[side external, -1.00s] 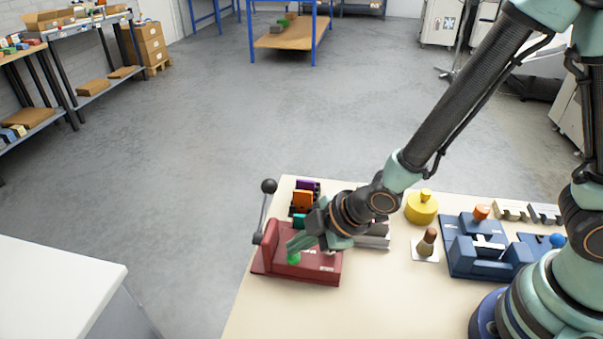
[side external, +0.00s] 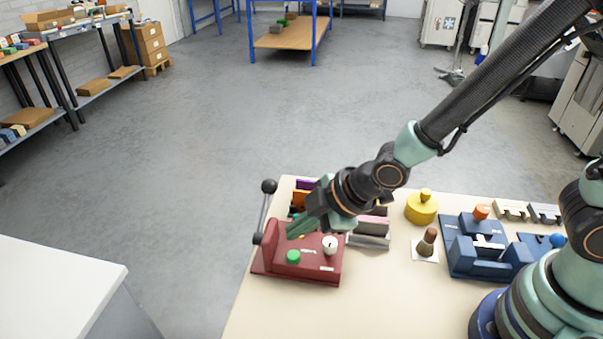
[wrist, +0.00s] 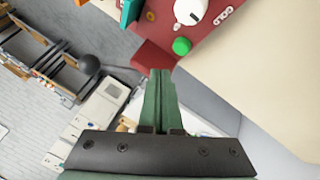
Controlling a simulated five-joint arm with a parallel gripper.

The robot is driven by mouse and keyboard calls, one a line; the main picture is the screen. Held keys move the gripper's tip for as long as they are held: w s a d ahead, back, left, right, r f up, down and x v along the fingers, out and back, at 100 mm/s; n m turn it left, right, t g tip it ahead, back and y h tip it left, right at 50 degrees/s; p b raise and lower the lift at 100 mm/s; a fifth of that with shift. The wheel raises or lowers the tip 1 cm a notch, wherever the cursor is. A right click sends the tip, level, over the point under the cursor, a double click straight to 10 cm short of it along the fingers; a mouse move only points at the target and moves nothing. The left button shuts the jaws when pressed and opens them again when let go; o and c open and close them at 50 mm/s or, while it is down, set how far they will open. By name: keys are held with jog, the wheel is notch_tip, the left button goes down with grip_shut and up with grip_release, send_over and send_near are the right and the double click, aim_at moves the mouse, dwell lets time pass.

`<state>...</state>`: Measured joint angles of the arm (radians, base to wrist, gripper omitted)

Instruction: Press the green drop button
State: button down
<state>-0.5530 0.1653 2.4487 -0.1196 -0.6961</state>
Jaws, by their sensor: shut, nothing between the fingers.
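The green drop button (side external: 293,257) is a small round cap on the front of a red machine base (side external: 322,267). It also shows in the wrist view (wrist: 182,46), ahead and a little right of my fingertips. A white knob (side external: 329,244) sits behind the button on the same base, with printed labels beside them. My gripper (side external: 291,234) is shut and empty. Its green fingers point down-left over the base, apart from the button and above it in the side view. In the wrist view the closed fingers (wrist: 158,75) run up the middle.
A black-knobbed lever (side external: 268,187) stands at the red base's left edge. Orange and purple pieces are behind it. A yellow knobbed weight (side external: 421,210), a brown-handled stamp (side external: 427,243) and a blue fixture (side external: 485,256) stand right. The front tabletop is clear.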

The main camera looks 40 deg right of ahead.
jog(key=shift+r, duration=1.15)
